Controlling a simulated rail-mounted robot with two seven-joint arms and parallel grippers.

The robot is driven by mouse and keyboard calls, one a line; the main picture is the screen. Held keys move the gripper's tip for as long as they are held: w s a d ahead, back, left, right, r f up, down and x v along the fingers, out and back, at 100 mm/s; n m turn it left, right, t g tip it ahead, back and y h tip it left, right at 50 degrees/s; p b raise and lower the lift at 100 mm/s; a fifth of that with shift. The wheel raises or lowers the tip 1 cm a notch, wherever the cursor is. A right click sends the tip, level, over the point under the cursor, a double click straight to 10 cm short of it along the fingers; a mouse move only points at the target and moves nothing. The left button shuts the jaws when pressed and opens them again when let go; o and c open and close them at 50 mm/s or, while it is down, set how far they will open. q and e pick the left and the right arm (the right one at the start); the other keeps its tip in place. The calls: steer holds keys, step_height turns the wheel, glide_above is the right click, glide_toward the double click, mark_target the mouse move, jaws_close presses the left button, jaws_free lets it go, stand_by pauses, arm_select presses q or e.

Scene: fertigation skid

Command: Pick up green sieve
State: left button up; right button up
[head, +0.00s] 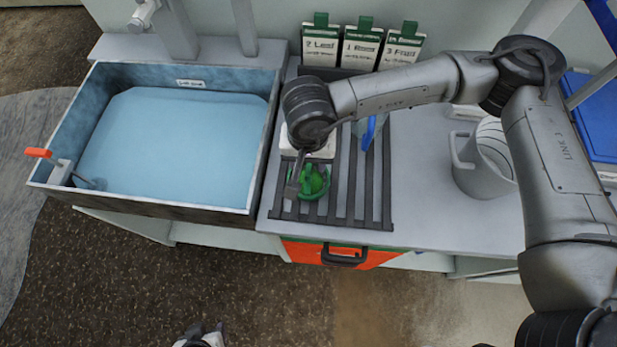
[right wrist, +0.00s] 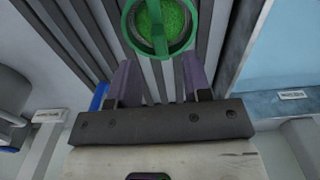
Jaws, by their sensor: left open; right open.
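The green sieve (head: 315,183) is a round green ring with a textured green mesh, on the dark slatted rack (head: 345,222) right of the basin. It also shows at the top of the right wrist view (right wrist: 158,24). My right gripper (head: 302,176) is over the sieve and partly covers it. In the right wrist view its two fingers (right wrist: 158,80) are apart with nothing between them, and the sieve lies past the fingertips. My left gripper (head: 203,334) shows only at the bottom edge, over the floor, open and away from the sieve.
A basin of blue liquid (head: 180,198) with an orange-handled valve (head: 40,153) is at left. A grey jug (head: 484,165) stands at right. Labelled packets (head: 360,45) line the back. An orange drawer (head: 345,254) is below.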

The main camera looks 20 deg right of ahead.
mark_target(309, 171)
steer(key=shift+f+b, duration=0.75)
steer(key=shift+f, duration=2.1)
jaws_close()
